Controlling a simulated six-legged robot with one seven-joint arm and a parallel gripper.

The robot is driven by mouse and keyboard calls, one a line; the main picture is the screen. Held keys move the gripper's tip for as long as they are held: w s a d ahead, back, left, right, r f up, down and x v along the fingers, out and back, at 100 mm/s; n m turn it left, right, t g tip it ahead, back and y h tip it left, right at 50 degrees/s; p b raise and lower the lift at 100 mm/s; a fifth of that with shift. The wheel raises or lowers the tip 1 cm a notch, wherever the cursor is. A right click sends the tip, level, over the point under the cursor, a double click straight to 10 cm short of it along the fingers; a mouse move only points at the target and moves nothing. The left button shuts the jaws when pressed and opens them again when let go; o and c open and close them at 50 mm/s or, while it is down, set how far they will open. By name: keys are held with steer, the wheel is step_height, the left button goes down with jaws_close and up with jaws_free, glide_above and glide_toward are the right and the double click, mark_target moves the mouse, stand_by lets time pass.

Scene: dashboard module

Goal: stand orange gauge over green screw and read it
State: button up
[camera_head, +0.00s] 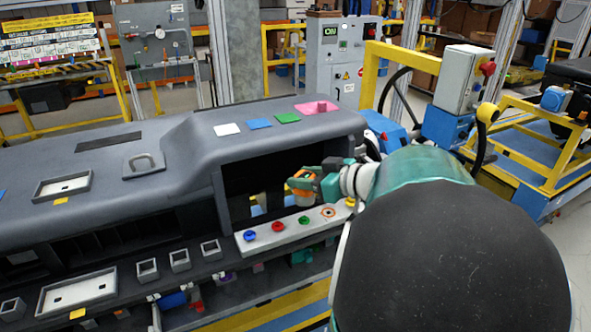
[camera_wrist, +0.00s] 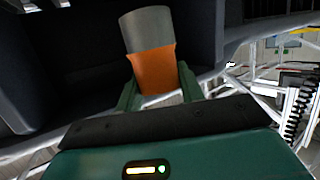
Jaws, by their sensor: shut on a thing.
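The orange gauge (camera_wrist: 154,72) is an orange body with a grey cylinder end, clasped between the two green fingers of my gripper (camera_wrist: 157,88) in the wrist view. In the head view my gripper (camera_head: 317,181) holds the gauge (camera_head: 301,181) in front of the dashboard opening, above the pale strip. The green screw (camera_head: 304,220) stands on that strip, below the gauge in the picture. The gauge appears apart from the strip; its exact height is hard to tell. The screw is not seen in the wrist view.
The pale strip (camera_head: 263,246) also bears a blue screw (camera_head: 249,235), a red screw (camera_head: 278,226), an orange-ringed hole (camera_head: 328,212) and a yellow screw (camera_head: 350,202). The dark dashboard (camera_head: 190,200) rises behind it. Coloured squares and a pink block (camera_head: 318,107) lie on top.

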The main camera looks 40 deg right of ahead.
mark_target(313, 202)
steer(key=shift+f, duration=3.1)
steer(key=shift+f, duration=0.2)
steer(key=o, duration=1.1)
steer(key=v, duration=1.3)
steer(key=shift+s+r, duration=0.25)
steer(key=shift+s, duration=0.1)
